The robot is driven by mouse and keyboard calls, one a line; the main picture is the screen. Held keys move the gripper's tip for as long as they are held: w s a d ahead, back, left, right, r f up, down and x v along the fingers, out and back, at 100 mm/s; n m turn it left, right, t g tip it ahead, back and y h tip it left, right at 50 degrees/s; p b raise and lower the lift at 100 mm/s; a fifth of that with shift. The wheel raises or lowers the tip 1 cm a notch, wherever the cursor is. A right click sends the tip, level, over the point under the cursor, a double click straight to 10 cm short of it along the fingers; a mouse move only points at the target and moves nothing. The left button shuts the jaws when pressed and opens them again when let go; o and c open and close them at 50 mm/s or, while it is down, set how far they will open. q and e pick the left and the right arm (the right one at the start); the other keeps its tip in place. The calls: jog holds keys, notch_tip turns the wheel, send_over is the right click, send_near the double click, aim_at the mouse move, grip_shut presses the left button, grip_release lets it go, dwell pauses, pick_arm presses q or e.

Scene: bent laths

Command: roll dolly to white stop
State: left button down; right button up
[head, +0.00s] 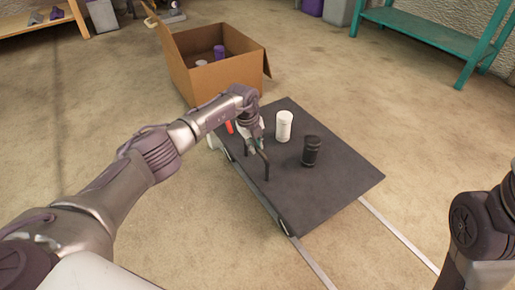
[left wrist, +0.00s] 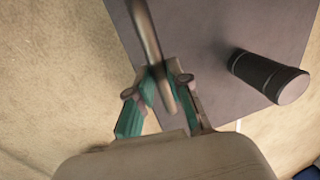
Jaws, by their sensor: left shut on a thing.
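The dolly is a flat dark grey platform (head: 335,190), with a dark upright handle bar (head: 266,168) near its left edge. My left gripper (head: 256,142) is over that edge, its fingers closed around the bar. In the left wrist view, the bar (left wrist: 150,40) runs between the teal-padded fingertips (left wrist: 163,84) of the left gripper. A small pale block (head: 212,142) shows at the platform's far left edge; I cannot tell for sure that it is the white stop. My right gripper is out of view; only part of that arm shows at the right.
A white bottle (head: 284,126) and a black bottle (head: 311,151) stand on the platform, with a red item (head: 229,127) partly hidden by my arm. An open cardboard box (head: 217,82) stands close behind. Pale floor strips (head: 400,235) run toward the front right; floor on both sides is clear.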

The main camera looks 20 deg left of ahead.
pick_arm(q)
jog(key=shift+w+a+r, duration=0.1)
jog(key=shift+w+a, duration=0.05)
jog(key=shift+a, duration=0.2)
jog(key=c, duration=1.1)
grip_release()
jog(key=shift+d, duration=0.1)
notch_tip(320, 180, up, 12)
jog(key=s+a, duration=0.1)
jog(key=s, duration=0.1)
jog(key=shift+a+f, duration=0.2)
